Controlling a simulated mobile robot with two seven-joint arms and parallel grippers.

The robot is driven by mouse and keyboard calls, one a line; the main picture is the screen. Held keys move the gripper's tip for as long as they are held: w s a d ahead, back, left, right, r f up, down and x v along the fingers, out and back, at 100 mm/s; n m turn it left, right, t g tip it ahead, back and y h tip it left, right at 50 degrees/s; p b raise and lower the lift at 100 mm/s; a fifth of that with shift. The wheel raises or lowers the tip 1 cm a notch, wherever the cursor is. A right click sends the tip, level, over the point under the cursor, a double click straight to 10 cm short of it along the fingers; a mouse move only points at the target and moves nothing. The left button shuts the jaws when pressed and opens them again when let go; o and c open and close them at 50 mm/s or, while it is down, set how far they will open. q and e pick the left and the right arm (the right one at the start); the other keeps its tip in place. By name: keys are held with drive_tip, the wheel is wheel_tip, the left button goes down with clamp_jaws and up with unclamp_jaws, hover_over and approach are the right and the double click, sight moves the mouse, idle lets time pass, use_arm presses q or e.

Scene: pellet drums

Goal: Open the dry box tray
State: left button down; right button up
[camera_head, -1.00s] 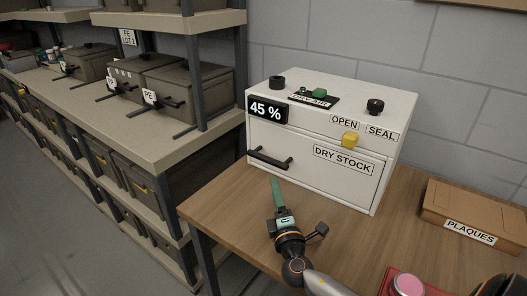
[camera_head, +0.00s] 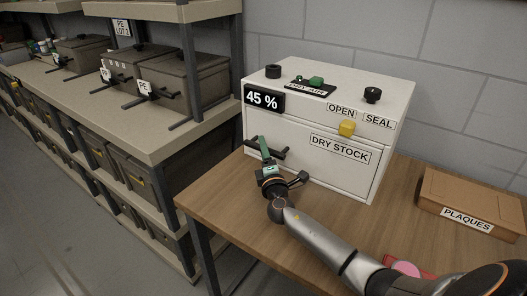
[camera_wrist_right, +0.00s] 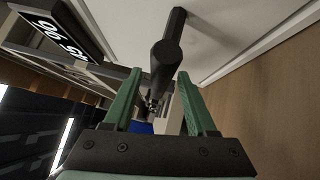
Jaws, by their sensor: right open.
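The white dry box (camera_head: 392,101) stands on the wooden table. Its tray front (camera_head: 310,165), labelled DRY STOCK, looks flush with the box. The tray's black bar handle (camera_head: 277,153) is at the left of this front. A yellow latch knob (camera_head: 347,128) sits just below the OPEN label. My right gripper (camera_head: 263,143) is at the left end of the handle, its green fingers apart. In the right wrist view, the dark handle (camera_wrist_right: 166,58) lies between and beyond the open fingertips (camera_wrist_right: 155,76); contact cannot be told. My left gripper is out of view.
A brown PLAQUES box (camera_head: 470,205) lies at the right of the table. A red item with a pink disc (camera_head: 406,268) is at the front, partly behind my right arm. Shelves with grey bins (camera_head: 185,85) stand at left. The table front left of my arm is clear.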

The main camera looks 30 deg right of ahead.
drive_tip(key=shift+w, duration=0.15)
clamp_jaws()
idle(0.4)
idle(1.0)
